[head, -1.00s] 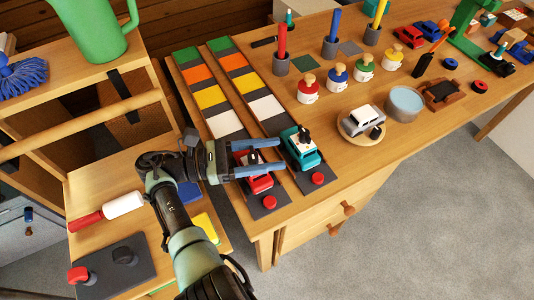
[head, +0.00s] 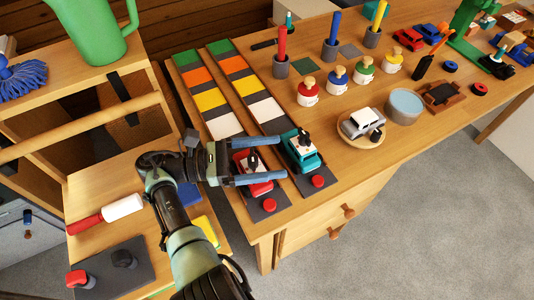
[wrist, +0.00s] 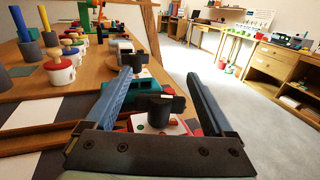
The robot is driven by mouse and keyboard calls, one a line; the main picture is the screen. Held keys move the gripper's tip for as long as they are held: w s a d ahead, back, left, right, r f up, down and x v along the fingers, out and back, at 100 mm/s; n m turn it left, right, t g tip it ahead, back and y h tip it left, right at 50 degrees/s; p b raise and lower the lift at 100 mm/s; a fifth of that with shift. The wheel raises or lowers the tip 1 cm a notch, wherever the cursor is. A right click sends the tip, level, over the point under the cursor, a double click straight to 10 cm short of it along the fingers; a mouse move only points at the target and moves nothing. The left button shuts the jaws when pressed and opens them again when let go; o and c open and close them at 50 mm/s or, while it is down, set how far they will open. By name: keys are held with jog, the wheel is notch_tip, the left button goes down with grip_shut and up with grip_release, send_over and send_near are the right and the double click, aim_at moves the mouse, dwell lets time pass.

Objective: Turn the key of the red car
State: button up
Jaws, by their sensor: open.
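The red car (head: 258,187) sits on the left coloured track (head: 221,125), near its front end. A black key (head: 253,160) stands up from the car's top; in the wrist view the key (wrist: 160,107) shows as a dark T-shaped knob on the red and white car (wrist: 158,125). My gripper (head: 283,172) is open, its two blue fingers reaching over the red car. In the wrist view the fingers (wrist: 162,92) stand on either side of the key, with a gap on each side. The car's lower part is partly hidden by my gripper.
A teal car (head: 304,158) with its own black key sits close by on the right track (head: 260,108). Red buttons (head: 269,205) (head: 318,181) mark the track ends. A white car on a round plate (head: 374,140) stands further right.

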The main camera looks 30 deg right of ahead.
jog(key=shift+a, duration=0.1)
jog(key=shift+b+v, duration=0.85)
jog(key=shift+v, duration=1.9)
jog(key=shift+b+v, duration=1.15)
jog(key=shift+v, duration=0.05)
jog(key=shift+b+v, duration=2.45)
jog(key=shift+b, duration=1.4)
